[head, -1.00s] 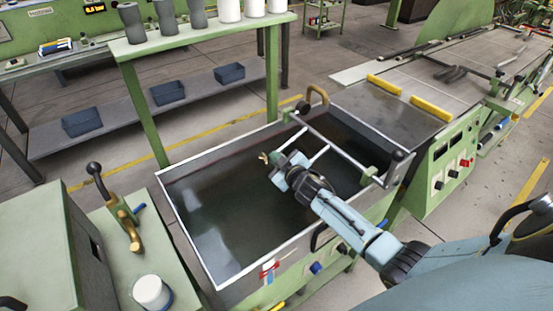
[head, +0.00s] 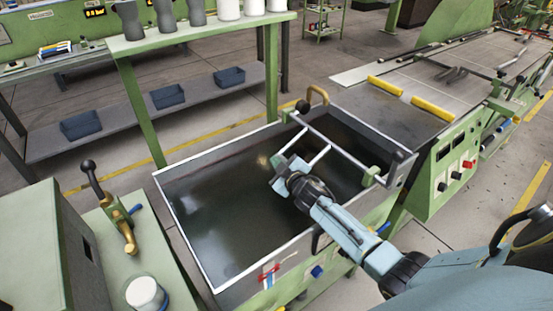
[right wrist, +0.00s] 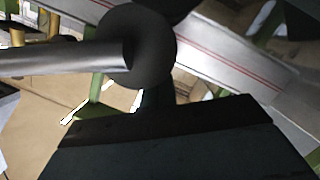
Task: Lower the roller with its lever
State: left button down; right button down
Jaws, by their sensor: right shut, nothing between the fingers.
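The roller frame, a set of pale bars (head: 340,145), spans the right end of the dark open tank (head: 215,215). A dark ball knob (head: 303,107) is at its far end, near a tan curved handle (head: 318,94). My right gripper (head: 276,163) is over the tank, just left of the bars; it is shut and empty, its fingertips hard to make out. In the right wrist view a black ball (right wrist: 137,46) on a metal rod (right wrist: 45,60) is close to the camera; I cannot tell which knob it is. My left gripper is out of view.
A green machine with a control panel (head: 452,170) and yellow bars (head: 433,108) stands right of the tank. A small bench at left holds a lever press (head: 122,225) and a white pot (head: 146,293). A green shelf (head: 205,38) with cylinders stands behind.

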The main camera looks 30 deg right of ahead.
jog(key=d+p+v, duration=0.1)
jog(key=v, duration=0.6)
jog(key=w+a+r+m+g+h+p, duration=0.1)
jog(key=w+a+r+m+g+p, duration=0.2)
jog(key=w+r+m+g, duration=0.35)
notch_tip(320, 180, up, 7)
jog(key=a+g+p, duration=0.1)
jog(key=a+g, duration=0.1)
jog(key=g, duration=0.4)
jog(key=s+d+b+x, duration=0.1)
jog(key=d+x, duration=0.1)
jog(key=x, duration=1.1)
jog(key=shift+s, duration=0.25)
jog(key=shift+d+f+n, duration=0.1)
jog(key=shift+f+n, duration=0.05)
jog(key=shift+n, duration=0.1)
